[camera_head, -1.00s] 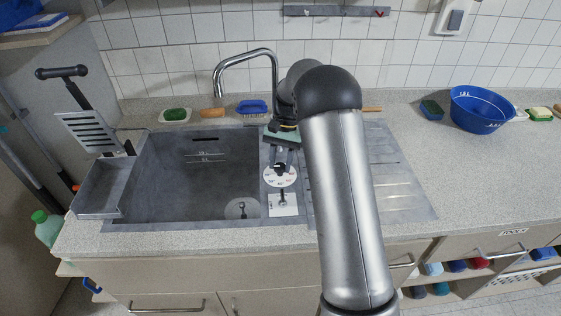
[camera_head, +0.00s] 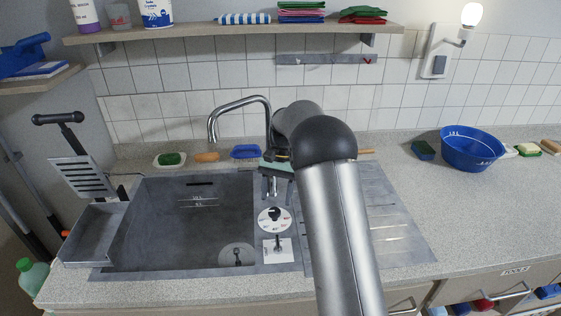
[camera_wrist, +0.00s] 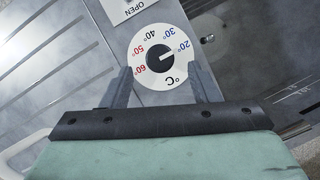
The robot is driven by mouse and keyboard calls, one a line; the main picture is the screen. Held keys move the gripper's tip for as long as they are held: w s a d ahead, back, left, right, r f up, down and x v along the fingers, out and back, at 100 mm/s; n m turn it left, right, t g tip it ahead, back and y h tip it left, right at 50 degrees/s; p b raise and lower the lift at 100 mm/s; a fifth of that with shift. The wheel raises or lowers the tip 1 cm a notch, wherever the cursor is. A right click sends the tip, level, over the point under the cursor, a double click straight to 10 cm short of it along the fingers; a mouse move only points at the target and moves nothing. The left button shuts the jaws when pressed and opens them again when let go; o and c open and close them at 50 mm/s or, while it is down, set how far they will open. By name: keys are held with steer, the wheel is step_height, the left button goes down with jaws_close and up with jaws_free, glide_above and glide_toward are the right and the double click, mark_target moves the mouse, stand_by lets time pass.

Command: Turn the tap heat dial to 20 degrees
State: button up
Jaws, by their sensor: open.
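The tap heat dial (camera_head: 274,226) is a white disc with a black knob (camera_wrist: 160,57), set in the strip right of the sink basin. In the wrist view the dial (camera_wrist: 143,40) shows marks from 20° to 60°, blue at the low end and red at the high end. A pale line on the knob seems to point towards the 20° mark, but it is small. My gripper (camera_wrist: 159,69) is open and empty. Its fingers flank the lower part of the dial, with the knob just beyond the tips. It also shows behind the dial in the head view (camera_head: 270,190).
The curved metal tap (camera_head: 240,102) rises behind the basin (camera_head: 190,235). A white OPEN plate (camera_head: 277,251) with a small lever sits in front of the dial. A ribbed drainboard (camera_head: 385,215) lies to the right. A blue bowl (camera_head: 470,150) stands farther right.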

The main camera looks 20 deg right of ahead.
steer(key=v, duration=1.3)
steer(key=shift+w+r, duration=0.15)
steer(key=s+a+r+n+t+h, duration=0.1)
steer(key=s+a+r+n+t, duration=0.15)
steer(key=s, duration=1.35)
steer(key=s+f+n+t, duration=0.1)
steer(key=s+f, duration=0.3)
steer(key=s, duration=0.6)
steer(key=s+a+f+n+h, duration=0.1)
steer(key=s+f+n, duration=0.2)
steer(key=s, duration=0.8)
step_height(320, 180, down, 2)
steer(key=shift+s+a+f+t, duration=0.15)
steer(key=shift+s+a+t, duration=0.15)
steer(key=shift+a+t, duration=0.05)
